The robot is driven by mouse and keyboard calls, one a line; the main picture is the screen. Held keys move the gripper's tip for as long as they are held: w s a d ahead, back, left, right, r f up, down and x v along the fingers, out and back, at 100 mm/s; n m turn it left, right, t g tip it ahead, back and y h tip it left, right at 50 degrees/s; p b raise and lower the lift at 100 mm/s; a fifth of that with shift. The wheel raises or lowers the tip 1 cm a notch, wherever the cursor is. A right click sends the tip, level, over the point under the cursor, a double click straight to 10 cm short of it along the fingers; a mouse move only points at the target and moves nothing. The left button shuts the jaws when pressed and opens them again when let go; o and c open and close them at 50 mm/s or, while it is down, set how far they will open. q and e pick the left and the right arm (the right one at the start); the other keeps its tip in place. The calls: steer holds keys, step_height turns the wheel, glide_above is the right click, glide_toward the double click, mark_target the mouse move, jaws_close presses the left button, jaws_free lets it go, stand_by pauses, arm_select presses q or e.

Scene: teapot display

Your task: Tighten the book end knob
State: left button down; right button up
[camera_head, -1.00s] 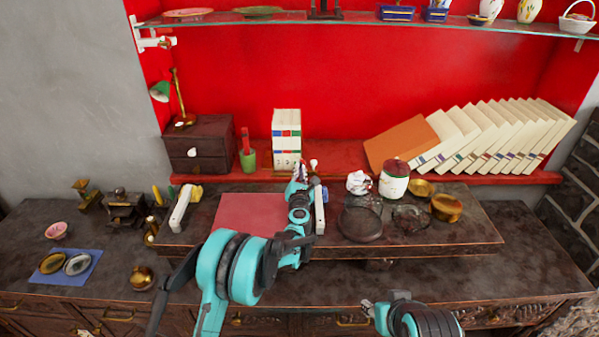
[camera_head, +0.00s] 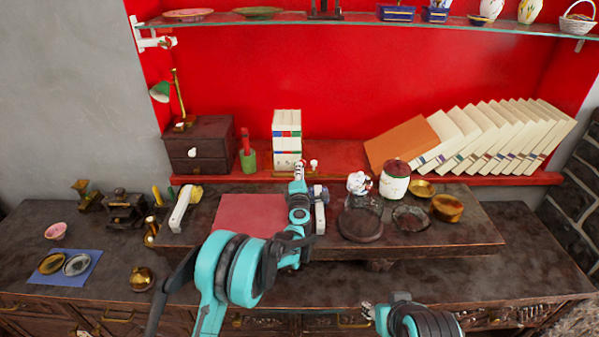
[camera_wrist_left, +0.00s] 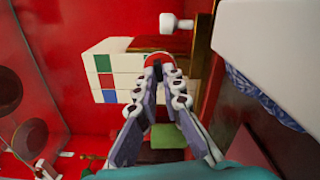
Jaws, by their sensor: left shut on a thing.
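My left gripper (camera_head: 299,172) reaches the front of the shelf beside the upright white books (camera_head: 287,140). In the left wrist view its fingers (camera_wrist_left: 158,68) are shut on a small round red knob (camera_wrist_left: 158,59), taken as the book end knob. The fingers hide much of it. A brown-gold plate (camera_wrist_left: 150,43) shows behind it, beside the white books (camera_wrist_left: 107,70); it looks like part of the book end. A separate white knob (camera_wrist_left: 178,23) stands apart from the fingers. My right gripper (camera_head: 370,311) is low in the head view, its jaws unclear.
A white block with blue (camera_head: 320,215) stands close beside my left wrist. Leaning books (camera_head: 490,135) fill the right shelf. A drawer box (camera_head: 200,145) stands left.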

arm_select(q)
steer(key=shift+m, duration=0.8)
steer(key=c, duration=1.7)
jaws_free()
steer(key=s, duration=1.2)
